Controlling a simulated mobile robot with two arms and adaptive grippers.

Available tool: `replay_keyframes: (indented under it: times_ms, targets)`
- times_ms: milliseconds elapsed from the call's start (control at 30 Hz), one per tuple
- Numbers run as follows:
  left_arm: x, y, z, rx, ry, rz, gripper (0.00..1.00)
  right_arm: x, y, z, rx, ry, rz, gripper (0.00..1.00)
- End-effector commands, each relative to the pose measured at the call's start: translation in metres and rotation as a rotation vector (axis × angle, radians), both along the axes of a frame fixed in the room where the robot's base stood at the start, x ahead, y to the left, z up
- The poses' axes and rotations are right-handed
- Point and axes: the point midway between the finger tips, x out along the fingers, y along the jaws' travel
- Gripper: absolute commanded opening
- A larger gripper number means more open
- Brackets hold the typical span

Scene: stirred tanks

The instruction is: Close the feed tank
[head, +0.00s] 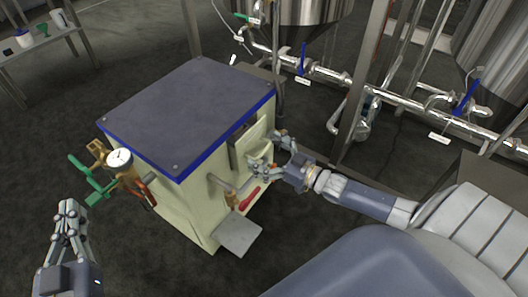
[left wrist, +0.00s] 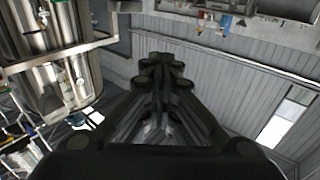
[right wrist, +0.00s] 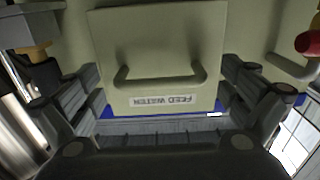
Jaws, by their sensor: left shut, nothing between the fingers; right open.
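The cream box unit with a dark blue-edged top (head: 190,105) stands at the centre of the head view. A cream panel (head: 250,137) shows on its right side, beside a dark gap. In the right wrist view the panel (right wrist: 155,40) has a bar handle (right wrist: 160,84) and an upside-down "FEED WATER" label (right wrist: 163,101). My right gripper (head: 268,152) is open in front of the panel; its fingers stand either side of the handle, apart from it. In the head view it partly hides the panel. My left gripper (head: 70,208) is shut and empty, left of the unit.
A gauge (head: 119,158) with green-handled and brass valves projects from the unit's left side. A red handle (head: 250,197) and a grey plate (head: 238,235) sit low on its right side. Steel pipes with blue valve levers (head: 303,58) run behind. The floor at front left is clear.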

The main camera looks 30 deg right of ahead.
Motion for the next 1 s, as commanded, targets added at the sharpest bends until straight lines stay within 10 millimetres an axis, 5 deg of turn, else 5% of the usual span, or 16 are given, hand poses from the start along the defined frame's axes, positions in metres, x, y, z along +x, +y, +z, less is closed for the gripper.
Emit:
replay_keyframes:
  times_ms: [233,533,1000]
  targets:
    - [0.0,0.0,0.001,-0.001,-0.003,0.0,0.0,0.0,0.0,0.0,0.0,0.001,0.0,0.99]
    - [0.0,0.0,0.001,-0.001,-0.003,0.0,0.0,0.0,0.0,0.0,0.0,0.0,0.0,0.34]
    - [0.0,-0.001,0.01,-0.011,-0.048,-0.001,0.0,0.029,0.011,0.001,-0.001,-0.003,-0.001,0.33]
